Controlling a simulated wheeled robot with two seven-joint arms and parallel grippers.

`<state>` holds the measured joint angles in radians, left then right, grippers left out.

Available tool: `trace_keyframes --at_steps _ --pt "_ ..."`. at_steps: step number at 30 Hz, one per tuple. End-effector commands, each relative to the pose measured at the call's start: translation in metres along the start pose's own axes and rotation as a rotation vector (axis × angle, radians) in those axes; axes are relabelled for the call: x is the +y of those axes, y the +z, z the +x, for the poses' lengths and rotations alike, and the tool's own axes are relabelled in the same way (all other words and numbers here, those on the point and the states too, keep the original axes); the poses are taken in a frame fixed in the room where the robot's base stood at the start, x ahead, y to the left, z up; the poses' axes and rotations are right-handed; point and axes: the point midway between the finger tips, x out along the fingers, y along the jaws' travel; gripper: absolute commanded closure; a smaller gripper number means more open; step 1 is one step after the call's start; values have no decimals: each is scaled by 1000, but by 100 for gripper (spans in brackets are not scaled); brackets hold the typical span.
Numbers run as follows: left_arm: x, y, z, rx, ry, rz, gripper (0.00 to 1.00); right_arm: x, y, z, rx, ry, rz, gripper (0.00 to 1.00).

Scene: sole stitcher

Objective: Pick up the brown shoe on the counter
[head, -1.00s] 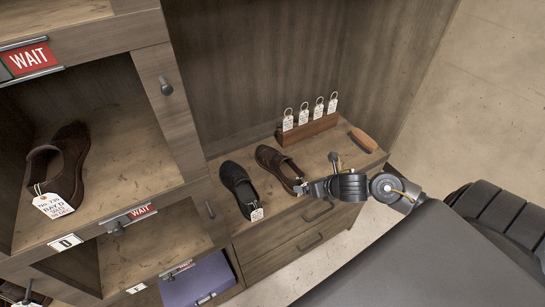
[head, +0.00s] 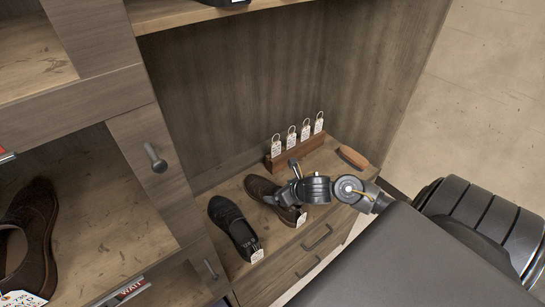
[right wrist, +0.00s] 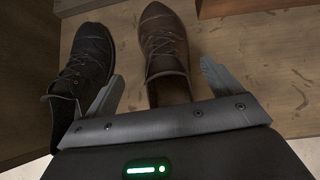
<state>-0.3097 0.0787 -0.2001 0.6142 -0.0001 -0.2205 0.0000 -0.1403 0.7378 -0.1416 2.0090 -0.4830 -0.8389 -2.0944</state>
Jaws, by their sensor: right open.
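The brown shoe (head: 262,187) lies on the wooden counter (head: 318,195), with a white tag at its heel end. A black shoe (head: 232,222) lies just left of it. My right gripper (head: 281,184) is open above the heel end of the brown shoe and hides part of it. In the right wrist view the brown shoe (right wrist: 164,45) runs between the two spread fingers of the gripper (right wrist: 162,72), toe away from me. The left finger overlaps the edge of the black shoe (right wrist: 86,58) in that view. My left gripper is not in view.
A wooden block with several tagged rings (head: 297,150) stands behind the shoes. A wooden-backed brush-like item (head: 353,157) lies at the counter's right end. A shelf unit at left holds another brown shoe (head: 32,232). Drawers (head: 300,262) are below the counter.

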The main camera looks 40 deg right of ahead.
Motion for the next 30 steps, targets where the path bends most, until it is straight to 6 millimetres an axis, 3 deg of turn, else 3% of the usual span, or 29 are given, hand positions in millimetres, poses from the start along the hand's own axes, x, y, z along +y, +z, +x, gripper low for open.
trace_keyframes --at_steps 11,21,30 --pt "-2 -15 -5 20 -3 0 64 -2 -1 18 2 -2 6 10" --pt "-3 -15 -16 19 -3 0 64 -6 -3 59 2 -3 4 10" --pt "-3 -13 -16 16 -3 0 64 -6 -4 62 1 -3 2 13"
